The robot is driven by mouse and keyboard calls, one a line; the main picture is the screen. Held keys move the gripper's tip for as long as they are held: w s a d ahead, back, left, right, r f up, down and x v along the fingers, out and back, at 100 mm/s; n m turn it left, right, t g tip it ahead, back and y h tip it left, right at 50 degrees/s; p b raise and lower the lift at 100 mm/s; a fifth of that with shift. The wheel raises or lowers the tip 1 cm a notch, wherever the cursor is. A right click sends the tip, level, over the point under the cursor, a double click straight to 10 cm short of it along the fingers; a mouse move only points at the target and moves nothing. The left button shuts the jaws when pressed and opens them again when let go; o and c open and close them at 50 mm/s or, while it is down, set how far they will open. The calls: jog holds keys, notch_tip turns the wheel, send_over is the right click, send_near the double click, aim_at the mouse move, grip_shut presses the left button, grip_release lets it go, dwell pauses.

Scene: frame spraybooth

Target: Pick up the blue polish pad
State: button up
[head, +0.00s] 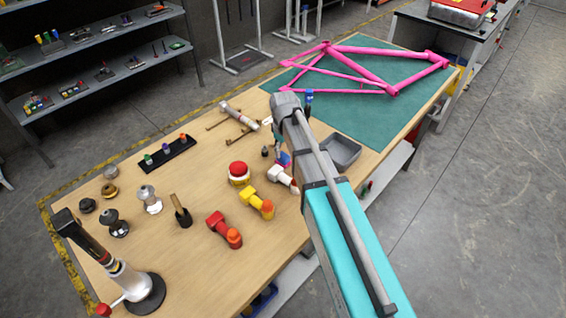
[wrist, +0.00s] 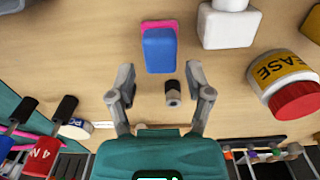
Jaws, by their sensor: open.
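The blue polish pad (wrist: 160,52) lies on the wooden bench, a blue block with a pink layer along its far edge in the wrist view. In the head view the pad (head: 285,160) is small and partly hidden by my arm. My gripper (wrist: 159,78) is open and empty. Its two fingers are spread on either side of the pad's near end in the picture, and the pad shows just beyond the fingertips. I cannot tell the height between fingertips and bench. In the head view my gripper is mostly hidden behind my arm.
A small dark fitting (wrist: 172,93) shows between the fingers, near the right one. A white elbow-shaped item (head: 283,177) and a grease tub with red lid (head: 239,172) stand close by. A grey tray (head: 342,152) lies right of my arm. A pink frame (head: 370,75) rests on a green mat.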

aim_at(283, 155)
jog(key=shift+f+b, duration=1.35)
jog(key=shift+f, duration=0.35)
grip_shut()
jog(key=shift+r, duration=0.25)
notch_tip(283, 155, up, 3)
jog(key=p, duration=0.3)
jog(key=s+d+r+p, duration=0.2)
jog(key=s+r+p, duration=0.7)
jog(key=s, duration=0.4)
jog(key=shift+s+d+r+p, duration=0.3)
jog(key=shift+d+p, duration=0.05)
jog(key=shift+p, duration=0.15)
